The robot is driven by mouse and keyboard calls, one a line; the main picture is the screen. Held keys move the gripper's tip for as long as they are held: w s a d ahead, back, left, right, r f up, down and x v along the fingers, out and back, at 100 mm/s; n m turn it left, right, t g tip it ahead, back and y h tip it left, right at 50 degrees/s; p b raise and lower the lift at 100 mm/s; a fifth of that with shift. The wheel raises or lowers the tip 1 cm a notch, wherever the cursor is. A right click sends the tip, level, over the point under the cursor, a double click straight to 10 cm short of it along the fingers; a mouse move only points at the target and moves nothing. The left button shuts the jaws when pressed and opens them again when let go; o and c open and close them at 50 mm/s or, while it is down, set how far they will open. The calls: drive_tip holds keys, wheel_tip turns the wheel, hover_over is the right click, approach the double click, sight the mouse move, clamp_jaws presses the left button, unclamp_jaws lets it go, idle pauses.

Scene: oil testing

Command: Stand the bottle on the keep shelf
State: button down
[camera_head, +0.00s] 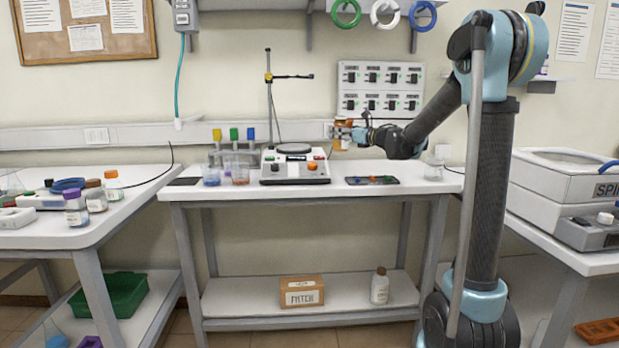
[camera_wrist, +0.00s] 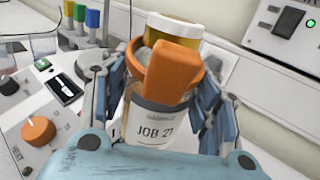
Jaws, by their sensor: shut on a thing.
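My gripper (camera_head: 350,133) is over the back of the middle bench, just right of the hotplate. It is shut on a bottle (camera_head: 341,144) with an orange part near its top. In the wrist view the bottle (camera_wrist: 155,125) sits between the finger pads (camera_wrist: 160,108), with a label reading "JOB 27", an orange collar and tab, and a yellow-and-white top. Its base is hidden. A small wall shelf (camera_head: 545,85) is at the upper right behind my arm, with a small item on it. No label showing marks it as the keep shelf.
The hotplate (camera_head: 294,165), beakers (camera_head: 240,173) and a dark tray (camera_head: 372,180) are on the middle bench. Capped bottles (camera_head: 95,195) are on the left bench. A switch panel (camera_head: 380,88) is behind my gripper.

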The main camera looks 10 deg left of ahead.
drive_tip(key=shift+d+f, duration=0.15)
drive_tip(key=shift+f, duration=4.85)
drive_tip(key=c, duration=0.6)
unclamp_jaws()
